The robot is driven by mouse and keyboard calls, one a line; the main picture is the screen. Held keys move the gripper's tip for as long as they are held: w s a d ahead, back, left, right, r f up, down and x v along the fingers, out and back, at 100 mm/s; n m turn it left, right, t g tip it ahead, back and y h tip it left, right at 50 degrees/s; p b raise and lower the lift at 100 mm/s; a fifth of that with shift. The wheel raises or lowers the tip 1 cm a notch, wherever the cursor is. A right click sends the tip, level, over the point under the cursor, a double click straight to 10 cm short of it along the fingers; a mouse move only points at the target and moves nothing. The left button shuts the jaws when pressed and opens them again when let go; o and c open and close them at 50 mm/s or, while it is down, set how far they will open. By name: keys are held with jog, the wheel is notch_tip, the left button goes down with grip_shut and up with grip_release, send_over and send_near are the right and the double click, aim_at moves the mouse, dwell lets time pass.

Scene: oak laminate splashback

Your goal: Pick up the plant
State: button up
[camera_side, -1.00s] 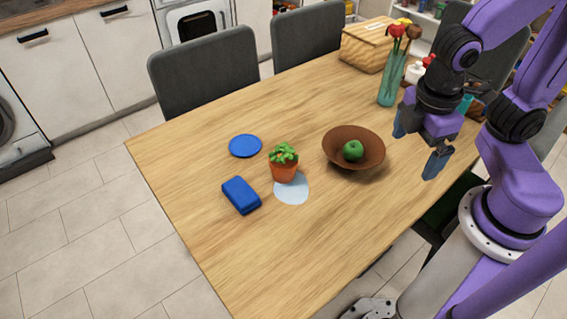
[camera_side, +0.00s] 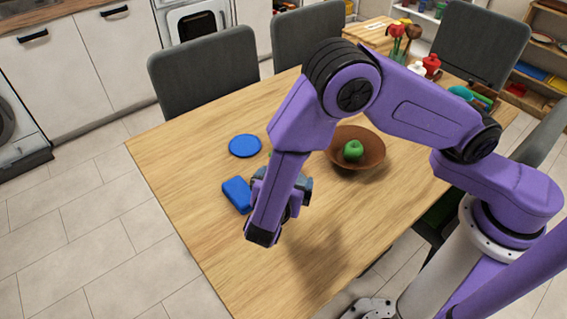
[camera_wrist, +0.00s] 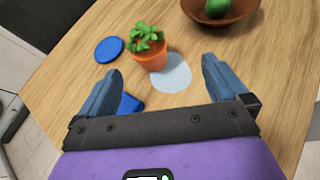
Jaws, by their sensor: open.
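The plant (camera_wrist: 149,48) has green leaves in a small orange pot and stands upright on the table in the wrist view. Its pot is at the edge of a pale round disc (camera_wrist: 172,74). In the side view my arm hides the plant. My gripper (camera_wrist: 160,78) is open and empty, with its two blue fingers spread. In the wrist view the plant lies ahead of the fingers, between their lines and nearer the left one. In the side view my gripper is mostly behind my arm, beside the blue block (camera_side: 238,194).
A flat blue disc (camera_side: 245,146) lies behind the blue block. A brown bowl (camera_side: 370,145) holding a green apple (camera_side: 353,150) stands to the right. A vase of flowers and a wicker box (camera_side: 372,35) are at the far end. The table's near part is clear.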

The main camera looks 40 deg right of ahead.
jog(key=w+d+f, duration=0.3)
jog(key=w, duration=0.1)
jog(key=w+d+f+n+t, duration=0.1)
jog(key=w+d+f, duration=0.2)
jog(key=w, duration=0.1)
jog(key=w+d+f+n, duration=0.1)
jog(key=w+d+f, duration=0.2)
jog(key=w, duration=0.1)
jog(key=shift+d+f+t, duration=0.15)
jog(key=shift+f+t, duration=0.05)
jog(key=shift+t, duration=0.2)
jog(key=c, duration=1.1)
